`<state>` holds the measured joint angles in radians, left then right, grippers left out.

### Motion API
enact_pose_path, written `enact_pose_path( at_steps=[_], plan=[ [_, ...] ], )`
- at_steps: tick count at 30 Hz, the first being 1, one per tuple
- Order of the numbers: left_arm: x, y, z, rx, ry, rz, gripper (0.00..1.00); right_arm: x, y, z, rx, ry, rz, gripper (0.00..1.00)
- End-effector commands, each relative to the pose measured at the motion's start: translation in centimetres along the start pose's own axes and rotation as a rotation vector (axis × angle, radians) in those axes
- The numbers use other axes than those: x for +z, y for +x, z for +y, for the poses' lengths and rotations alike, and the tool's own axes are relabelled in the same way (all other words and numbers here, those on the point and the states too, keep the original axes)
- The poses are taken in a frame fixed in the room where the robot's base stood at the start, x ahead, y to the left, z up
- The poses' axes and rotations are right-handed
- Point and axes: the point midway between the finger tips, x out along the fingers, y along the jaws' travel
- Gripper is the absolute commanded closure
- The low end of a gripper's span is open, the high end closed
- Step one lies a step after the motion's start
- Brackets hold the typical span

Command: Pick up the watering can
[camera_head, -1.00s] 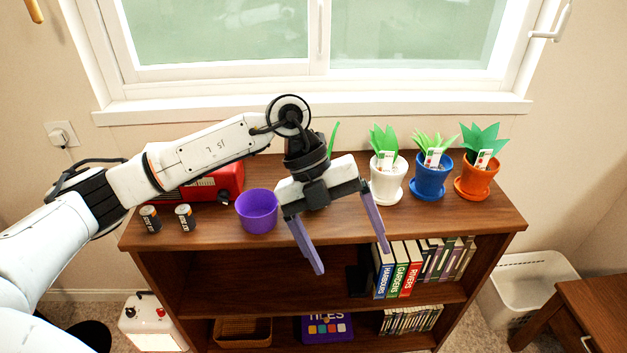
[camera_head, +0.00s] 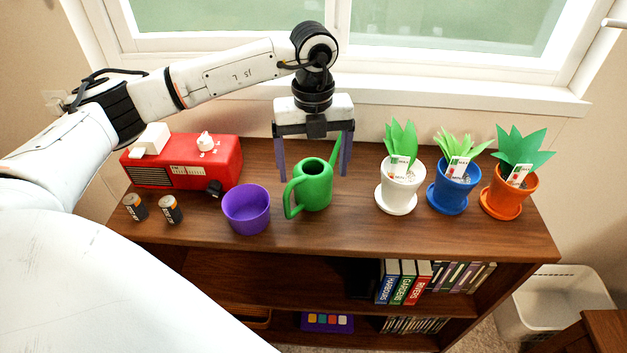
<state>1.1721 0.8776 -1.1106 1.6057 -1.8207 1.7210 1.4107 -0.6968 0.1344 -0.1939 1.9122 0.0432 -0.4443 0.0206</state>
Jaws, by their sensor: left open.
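The green watering can (camera_head: 315,188) stands upright on the top of the wooden hutch, its handle toward the left front and its spout pointing up to the back right. My left gripper (camera_head: 313,172) is open, with its purple fingers pointing down. In the picture the fingers lie either side of the can, the right one close to the spout. The fingers look to be behind the can, and I cannot tell whether they touch it. My right gripper is not in view.
A purple pot (camera_head: 246,210) stands just left of the can. A red radio (camera_head: 190,163) and two batteries (camera_head: 171,210) are farther left. White (camera_head: 398,188), blue (camera_head: 452,192) and orange (camera_head: 507,195) plant pots stand at the right. The window sill (camera_head: 440,92) runs behind.

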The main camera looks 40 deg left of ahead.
Motion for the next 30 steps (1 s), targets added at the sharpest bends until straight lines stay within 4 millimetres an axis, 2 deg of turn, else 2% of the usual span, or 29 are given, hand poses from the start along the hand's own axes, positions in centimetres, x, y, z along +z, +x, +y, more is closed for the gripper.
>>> enact_pose_path(
  at_steps=[7,16,26,27,30],
  plan=[
    [0.0,3.6,0.2,0.003,-0.001,0.003,0.15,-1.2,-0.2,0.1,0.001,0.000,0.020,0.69],
    [0.0,4.2,0.1,0.000,0.000,0.002,0.15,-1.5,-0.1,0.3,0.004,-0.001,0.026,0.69],
    [0.0,4.2,0.1,0.000,0.001,0.002,0.69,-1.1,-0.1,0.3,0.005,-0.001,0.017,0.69],
    [0.1,4.1,0.0,-0.002,0.000,0.000,0.73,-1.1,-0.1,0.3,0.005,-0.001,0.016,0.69],
    [0.1,4.1,0.0,-0.002,0.000,0.000,0.73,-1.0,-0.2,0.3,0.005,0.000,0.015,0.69]
  ],
)
